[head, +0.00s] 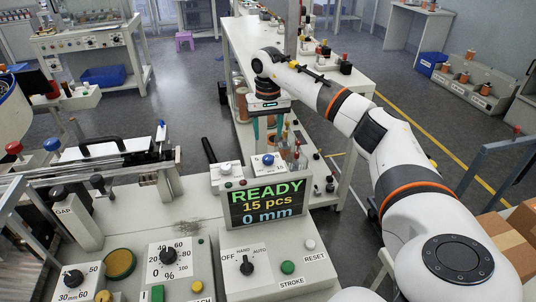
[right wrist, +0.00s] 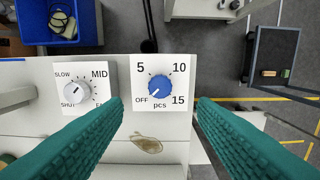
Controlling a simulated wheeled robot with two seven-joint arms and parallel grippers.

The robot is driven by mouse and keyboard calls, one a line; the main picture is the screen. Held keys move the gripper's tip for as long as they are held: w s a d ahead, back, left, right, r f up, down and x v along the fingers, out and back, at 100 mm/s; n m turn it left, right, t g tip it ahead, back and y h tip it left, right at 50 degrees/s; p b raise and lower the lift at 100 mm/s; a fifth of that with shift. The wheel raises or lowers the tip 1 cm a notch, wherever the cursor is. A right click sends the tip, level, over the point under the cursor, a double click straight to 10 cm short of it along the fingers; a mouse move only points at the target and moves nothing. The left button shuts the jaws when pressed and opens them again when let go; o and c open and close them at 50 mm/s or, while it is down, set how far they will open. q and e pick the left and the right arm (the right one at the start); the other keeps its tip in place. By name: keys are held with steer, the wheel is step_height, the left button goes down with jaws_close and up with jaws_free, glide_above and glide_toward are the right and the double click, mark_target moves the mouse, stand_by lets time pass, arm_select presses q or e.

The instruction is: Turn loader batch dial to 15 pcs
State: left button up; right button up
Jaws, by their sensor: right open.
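The batch dial is a blue round knob (right wrist: 160,86) on a white plate marked OFF, 5, 10, 15 and pcs. Its white mark appears to point to the lower left, toward OFF. In the head view the blue knob (head: 268,160) sits on the panel behind the screen (head: 264,203), which reads READY, 15 pcs, 0 mm. My right gripper (head: 268,135) is above the knob, pointing down. In the right wrist view its teal fingers (right wrist: 160,106) are open, one on each side of the knob and apart from it. My left gripper is not in view.
A grey knob (right wrist: 77,92) marked SLOW, MID and SHUT is left of the dial, near the left finger. A blue bin (right wrist: 47,20) lies beyond it. In the head view a front panel carries a black HAND/AUTO switch (head: 246,264) and a green STROKE button (head: 287,267).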

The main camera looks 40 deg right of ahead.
mark_target(268, 157)
step_height(268, 157, down, 9)
steer(key=shift+p, duration=0.35)
steer(key=c, duration=1)
steer(key=shift+o, duration=0.2)
